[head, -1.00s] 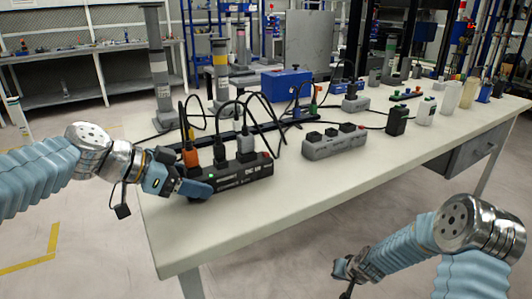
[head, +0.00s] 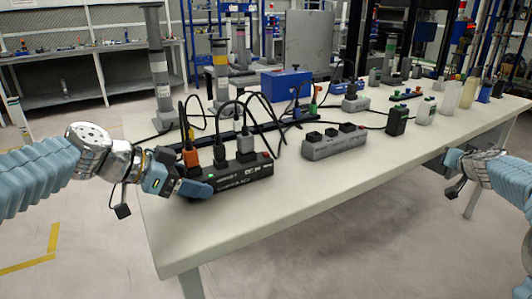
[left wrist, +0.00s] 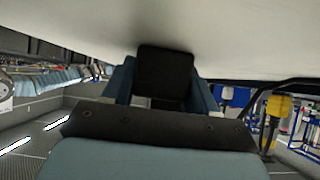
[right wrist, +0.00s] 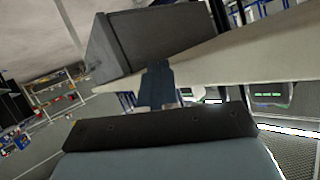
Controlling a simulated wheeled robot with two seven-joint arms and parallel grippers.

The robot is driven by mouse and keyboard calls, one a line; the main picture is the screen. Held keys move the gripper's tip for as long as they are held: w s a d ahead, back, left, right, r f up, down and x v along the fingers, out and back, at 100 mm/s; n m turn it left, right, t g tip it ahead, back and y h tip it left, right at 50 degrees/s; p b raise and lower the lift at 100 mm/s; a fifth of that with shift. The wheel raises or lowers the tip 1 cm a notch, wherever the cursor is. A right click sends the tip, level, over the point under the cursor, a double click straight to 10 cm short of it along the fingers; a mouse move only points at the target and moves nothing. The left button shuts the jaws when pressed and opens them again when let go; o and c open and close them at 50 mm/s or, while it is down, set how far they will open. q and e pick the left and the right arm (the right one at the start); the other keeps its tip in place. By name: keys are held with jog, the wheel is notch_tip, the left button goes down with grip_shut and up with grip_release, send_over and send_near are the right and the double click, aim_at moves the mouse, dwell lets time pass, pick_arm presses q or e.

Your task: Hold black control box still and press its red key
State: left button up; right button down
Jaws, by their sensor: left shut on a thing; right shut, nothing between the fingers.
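The black control box (head: 240,178) lies near the front left of the white table, with a small green light at its left and orange, black and grey plugs on top. Its red key (head: 266,154) is at its right end. My left gripper (head: 190,186) is shut on the box's left end; the left wrist view shows the dark box end (left wrist: 165,72) between the two fingers. My right gripper (head: 454,178) is off the table's front edge at the right, well apart from the box. Its fingers (right wrist: 157,85) are shut and empty in the right wrist view.
A grey power strip (head: 335,143) lies right of the box, with a black adapter (head: 397,121) beyond. Cables arch over the box. A drawer unit (right wrist: 165,35) under the tabletop is close to my right gripper. The table's front strip (head: 300,190) is clear.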

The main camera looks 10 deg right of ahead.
notch_tip(320, 180, up, 9)
jog(key=a+t, duration=0.1)
jog(key=t, duration=0.1)
jog(key=w+a+r+n+y, duration=0.1)
jog(key=w+a+r+y, duration=0.15)
jog(key=a, duration=0.25)
jog(key=w+a+r+n+y, duration=0.1)
jog(key=a+r+y, duration=0.15)
jog(key=a, duration=0.35)
notch_tip(320, 180, up, 7)
jog(key=n+g+y, duration=0.1)
jog(key=g+y, duration=0.3)
jog(key=g, duration=0.2)
send_over(266, 155)
jog(key=shift+d, duration=0.35)
jog(key=shift+f, duration=4.4)
jog(key=shift+f, duration=0.15)
